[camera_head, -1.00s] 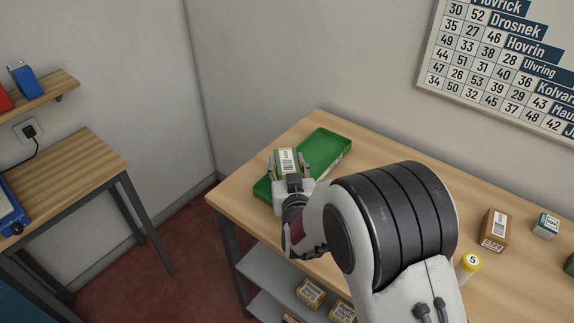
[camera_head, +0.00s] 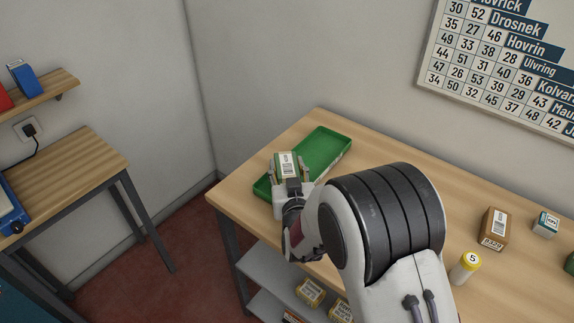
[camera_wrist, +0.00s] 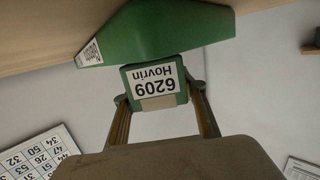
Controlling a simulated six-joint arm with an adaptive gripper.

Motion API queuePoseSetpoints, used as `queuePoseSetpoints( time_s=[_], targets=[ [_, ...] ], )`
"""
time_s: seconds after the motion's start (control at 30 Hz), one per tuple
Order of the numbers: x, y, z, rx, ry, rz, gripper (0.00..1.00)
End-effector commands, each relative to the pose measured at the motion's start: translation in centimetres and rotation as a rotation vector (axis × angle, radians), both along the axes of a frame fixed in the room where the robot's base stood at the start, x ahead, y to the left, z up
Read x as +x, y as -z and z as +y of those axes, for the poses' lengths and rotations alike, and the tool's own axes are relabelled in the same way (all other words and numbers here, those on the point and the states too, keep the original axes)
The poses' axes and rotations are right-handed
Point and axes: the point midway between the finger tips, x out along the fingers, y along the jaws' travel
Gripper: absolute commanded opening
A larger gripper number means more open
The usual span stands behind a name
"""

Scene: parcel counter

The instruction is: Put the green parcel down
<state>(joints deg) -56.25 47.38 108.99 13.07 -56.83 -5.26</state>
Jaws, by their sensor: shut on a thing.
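The green parcel (camera_head: 287,166) has a white label on top. In the wrist view the parcel (camera_wrist: 152,101) shows a label reading "6209 Hovrin". My gripper (camera_head: 288,170) is shut on it, one finger on each side. The green tray (camera_head: 328,148) lies on the wooden counter, and the parcel overlaps the tray's near left part in the head view. The tray also shows behind the parcel in the wrist view (camera_wrist: 165,30). I cannot tell whether the parcel touches the tray's floor. My gripper and parcel hide some of the tray.
To the right on the counter (camera_head: 236,190) stand a brown parcel (camera_head: 494,230), a small white and teal box (camera_head: 545,225) and a yellow-capped tub (camera_head: 465,268). A shelf (camera_head: 262,270) below holds yellow parcels. The tray's far right part is empty. A wall board (camera_head: 505,70) hangs behind.

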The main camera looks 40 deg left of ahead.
Motion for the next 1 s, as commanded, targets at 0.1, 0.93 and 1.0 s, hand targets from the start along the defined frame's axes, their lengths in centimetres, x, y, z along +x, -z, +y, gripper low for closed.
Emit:
queuePoseSetpoints(
  time_s=[0.1,0.93,1.0],
  targets=[
    [0.0,0.1,0.0,0.001,0.000,-0.001,0.11],
    [0.0,-1.0,0.0,0.001,0.000,-0.001,0.58],
    [-0.3,-1.1,-0.3,-0.001,0.000,-0.001,0.58]
  ],
)
